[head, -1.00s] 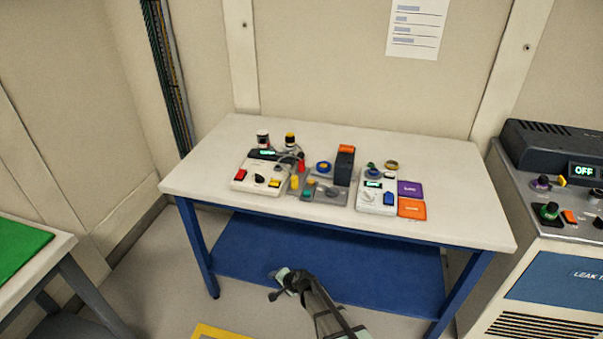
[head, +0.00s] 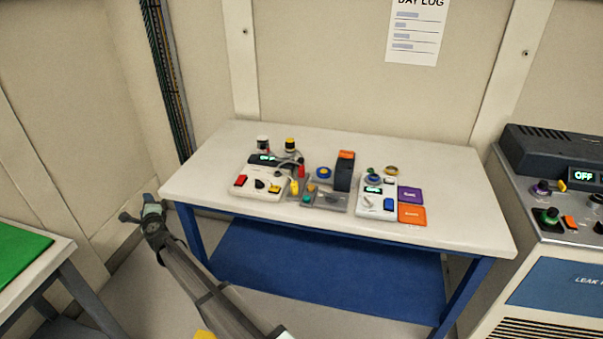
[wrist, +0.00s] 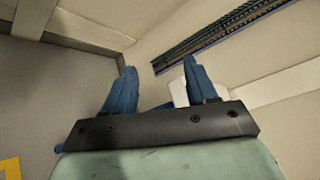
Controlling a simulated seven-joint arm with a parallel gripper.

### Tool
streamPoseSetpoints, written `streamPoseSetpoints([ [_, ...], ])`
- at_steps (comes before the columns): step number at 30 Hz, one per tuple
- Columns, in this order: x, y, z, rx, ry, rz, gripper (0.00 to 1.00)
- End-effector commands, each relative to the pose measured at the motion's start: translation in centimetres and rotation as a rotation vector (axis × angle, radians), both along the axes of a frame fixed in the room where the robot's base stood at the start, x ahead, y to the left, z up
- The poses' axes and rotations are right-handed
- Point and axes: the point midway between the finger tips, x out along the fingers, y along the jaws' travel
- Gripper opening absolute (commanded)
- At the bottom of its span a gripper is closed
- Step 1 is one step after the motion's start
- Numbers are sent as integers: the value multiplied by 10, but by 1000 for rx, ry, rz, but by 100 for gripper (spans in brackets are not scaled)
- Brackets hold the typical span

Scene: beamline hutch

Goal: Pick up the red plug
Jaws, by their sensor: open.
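The red plug (head: 301,171) appears as a small upright red piece on the white table, near a grey cable and just behind a yellow piece (head: 295,187). My gripper (wrist: 159,66) shows in the wrist view with its two blue fingers spread apart and nothing between them. In the head view my arm reaches to the left of the table's front left corner, well away from the plug. The fingers are too small to make out there. The plug is not visible in the wrist view.
A white box with a red button (head: 240,180) stands left of the plug. A dark block with an orange top (head: 345,171) and another white control box (head: 377,197) stand right. Purple (head: 410,195) and orange (head: 412,214) pads lie beyond. The table's right side (head: 465,210) is clear.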

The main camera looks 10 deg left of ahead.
Motion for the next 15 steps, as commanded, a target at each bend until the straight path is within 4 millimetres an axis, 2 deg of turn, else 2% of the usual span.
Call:
streamPoseSetpoints([
  [1,-2,11,12,11,-5,4,57],
  [7,-3,36,52,11,-64,49,57],
  [11,9,43,79,-34,-163,113,57],
  [15,27,39,101,-118,-302,199,57],
])
